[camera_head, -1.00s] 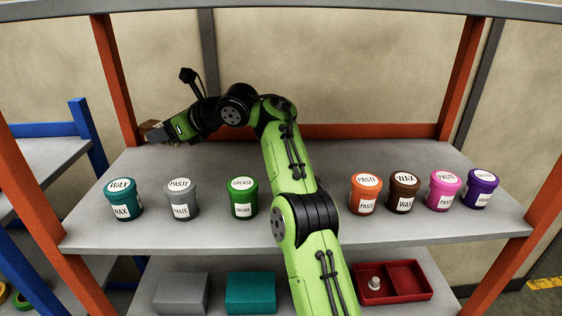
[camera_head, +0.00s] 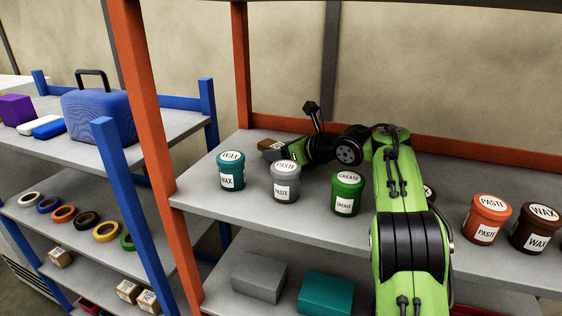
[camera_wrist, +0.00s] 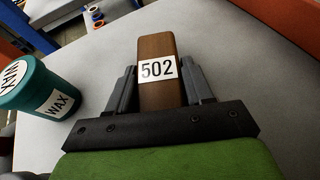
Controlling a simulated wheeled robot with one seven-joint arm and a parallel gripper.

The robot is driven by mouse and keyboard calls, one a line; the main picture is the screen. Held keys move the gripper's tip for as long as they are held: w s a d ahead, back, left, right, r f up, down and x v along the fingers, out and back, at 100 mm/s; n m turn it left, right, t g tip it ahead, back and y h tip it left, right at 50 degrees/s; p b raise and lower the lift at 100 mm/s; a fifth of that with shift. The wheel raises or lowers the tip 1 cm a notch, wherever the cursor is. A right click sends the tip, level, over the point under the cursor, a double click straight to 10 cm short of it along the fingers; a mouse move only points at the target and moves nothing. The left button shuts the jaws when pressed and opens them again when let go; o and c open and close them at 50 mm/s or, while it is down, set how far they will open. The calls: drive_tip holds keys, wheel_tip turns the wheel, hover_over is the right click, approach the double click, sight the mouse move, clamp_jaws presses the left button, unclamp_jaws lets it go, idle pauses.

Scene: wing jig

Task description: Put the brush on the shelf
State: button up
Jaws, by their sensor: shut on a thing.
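The brush shows in the wrist view as a brown wooden block (camera_wrist: 157,55) with a white label reading 502. My gripper (camera_wrist: 158,85) is shut on it, with a dark finger on each side. Its far end and any bristles cannot be made out. In the head view the brush (camera_head: 270,145) is a small brown piece at the end of my gripper (camera_head: 283,152), just above or on the grey shelf (camera_head: 230,200), behind the teal and grey tubs. Whether it touches the shelf I cannot tell.
A teal wax tub (camera_head: 231,171) stands close to my gripper, also in the wrist view (camera_wrist: 38,88). Grey paste (camera_head: 285,182), green grease (camera_head: 347,193) and orange paste (camera_head: 487,220) tubs line the shelf. An orange post (camera_head: 150,120) stands left. A blue-framed shelf holds a blue case (camera_head: 98,118).

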drive_tip(key=shift+f, duration=0.3)
drive_tip(key=shift+r, duration=0.1)
drive_tip(key=o, duration=1.1)
drive_tip(key=shift+r, duration=0.1)
drive_tip(key=b+v, duration=0.2)
drive_tip(key=v, duration=1)
